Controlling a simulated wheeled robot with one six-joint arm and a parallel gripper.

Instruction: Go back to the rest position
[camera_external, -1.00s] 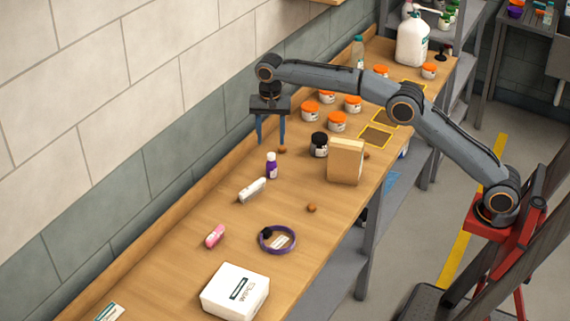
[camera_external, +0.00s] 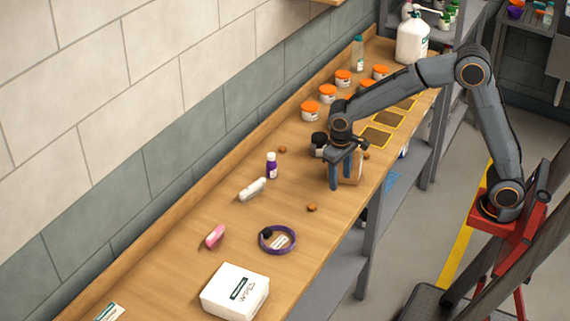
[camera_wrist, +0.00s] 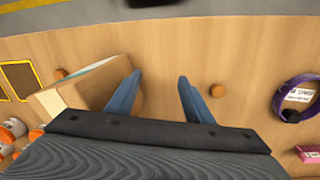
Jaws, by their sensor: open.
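My gripper (camera_external: 346,172) hangs over the wooden bench, fingers pointing down. Its two blue fingers are apart with nothing between them, and they also show in the wrist view (camera_wrist: 156,95). In the external view it is in front of the tan box (camera_external: 357,170), hiding much of it. In the wrist view the box (camera_wrist: 85,88) stands just left of the left finger; I cannot tell whether they touch. My arm is bent, with its elbow raised above the bench's right edge.
A purple collar (camera_external: 277,240), a wipes box (camera_external: 236,291), a white tube (camera_external: 252,190), a purple bottle (camera_external: 272,166) and a pink item (camera_external: 215,236) lie nearer the camera. Orange-lidded jars (camera_external: 310,111) and a white jug (camera_external: 412,40) stand farther back.

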